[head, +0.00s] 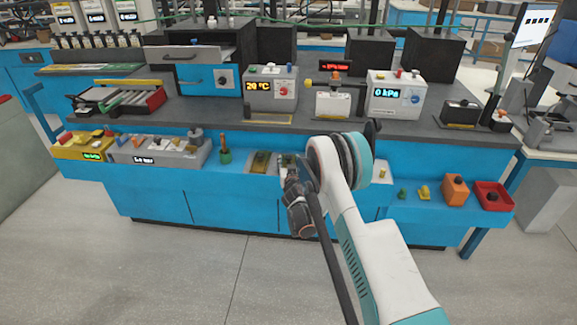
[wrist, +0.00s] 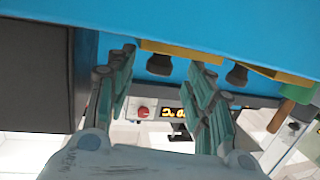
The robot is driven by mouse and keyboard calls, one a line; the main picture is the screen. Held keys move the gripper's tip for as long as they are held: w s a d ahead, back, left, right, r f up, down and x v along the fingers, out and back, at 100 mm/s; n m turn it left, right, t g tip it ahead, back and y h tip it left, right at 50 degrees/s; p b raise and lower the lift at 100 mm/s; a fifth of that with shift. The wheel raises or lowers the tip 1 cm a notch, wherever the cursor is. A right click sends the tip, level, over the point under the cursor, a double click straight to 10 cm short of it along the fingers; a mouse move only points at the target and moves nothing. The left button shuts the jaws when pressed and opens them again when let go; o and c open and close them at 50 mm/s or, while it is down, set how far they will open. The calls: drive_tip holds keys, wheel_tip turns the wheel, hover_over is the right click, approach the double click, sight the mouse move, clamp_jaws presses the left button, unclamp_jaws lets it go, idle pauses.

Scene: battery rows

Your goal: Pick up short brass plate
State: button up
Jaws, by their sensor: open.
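In the head view a brass-coloured plate (head: 261,162) lies on the blue lower shelf, just left of my gripper (head: 291,168). My arm and gripper cover part of the shelf to its right, so I cannot tell whether another plate lies there. A yellowish-brown strip (wrist: 222,58) with dark knobs shows along the blue shelf just beyond the fingertips. I cannot tell whether the fingers touch it.
A green-based tool with an orange handle (head: 225,150) stands left of the plate. A grey instrument box (head: 160,152) is farther left. Small green and yellow pieces, an orange block (head: 455,189) and a red tray (head: 508,204) are right. The dark worktop with instruments rises behind.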

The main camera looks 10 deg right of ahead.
sight(289, 158)
drive_tip(key=shift+b+x, duration=0.7)
drive_tip(key=shift+x, duration=1.3)
drive_tip(key=shift+r, duration=0.1)
drive_tip(key=shift+c, duration=0.6)
clamp_jaws()
drive_tip(key=shift+r, duration=0.15)
